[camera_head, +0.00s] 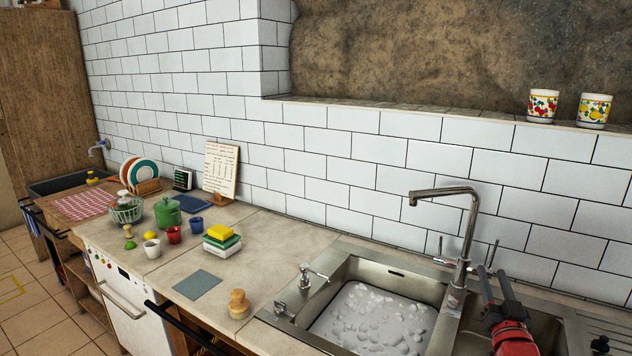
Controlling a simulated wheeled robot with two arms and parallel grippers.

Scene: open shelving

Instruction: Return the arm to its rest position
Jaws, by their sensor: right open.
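My right gripper (495,281) is in the lower right of the head view, with its red wrist below and its two dark fingers pointing up. It is open, and I see nothing between its fingers. It is over the right part of the sink area, just right of the faucet (462,255). From this view I cannot tell how far it is from the faucet. My left gripper is not in view.
The steel sink (285,318) has a basin of suds, with a soap dispenser (305,276) at its left. Two mugs (542,105) are on the ledge.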

